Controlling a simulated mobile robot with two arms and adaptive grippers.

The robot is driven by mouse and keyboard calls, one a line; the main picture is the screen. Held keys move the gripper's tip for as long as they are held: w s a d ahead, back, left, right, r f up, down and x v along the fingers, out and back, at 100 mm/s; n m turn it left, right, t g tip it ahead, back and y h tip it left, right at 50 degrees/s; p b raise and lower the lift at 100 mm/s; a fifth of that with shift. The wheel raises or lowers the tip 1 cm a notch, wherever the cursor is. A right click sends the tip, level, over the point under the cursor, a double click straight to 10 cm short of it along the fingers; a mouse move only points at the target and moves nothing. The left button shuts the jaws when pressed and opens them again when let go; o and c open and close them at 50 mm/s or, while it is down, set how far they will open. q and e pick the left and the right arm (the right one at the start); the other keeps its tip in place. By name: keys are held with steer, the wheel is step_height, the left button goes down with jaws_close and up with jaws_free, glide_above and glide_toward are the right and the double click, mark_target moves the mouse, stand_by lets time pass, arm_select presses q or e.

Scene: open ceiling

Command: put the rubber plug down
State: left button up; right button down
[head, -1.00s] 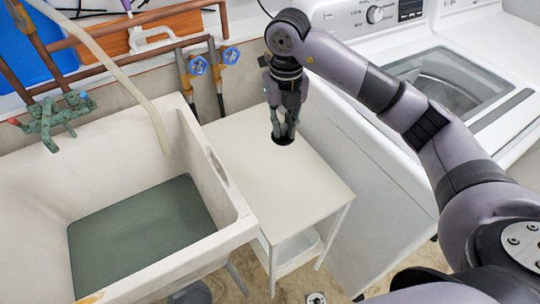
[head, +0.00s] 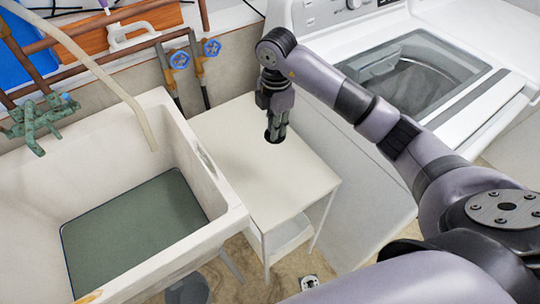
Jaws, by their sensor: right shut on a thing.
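The rubber plug (head: 274,138) is a small black disc at the far right part of the small white table (head: 262,180). My right gripper (head: 276,132) points straight down and is shut on the plug. The plug is at the tabletop; I cannot tell whether it touches it or sits just above. The fingers hide part of the plug. My left gripper is not in view.
A utility sink (head: 230,220) with a dark greenish bottom stands left of the table. A white washing machine (head: 370,180) with an open lid area stands to the right. Pipes with blue valve handles (head: 180,59) rise behind. Most of the tabletop is clear.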

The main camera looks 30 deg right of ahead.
step_height(320, 180, down, 14)
steer(key=shift+r+p, duration=0.2)
steer(key=shift+p, duration=0.45)
steer(key=shift+f, duration=0.55)
steer(key=shift+f, duration=0.2)
steer(key=c, duration=1.5)
jaws_free()
steer(key=shift+c, duration=0.2)
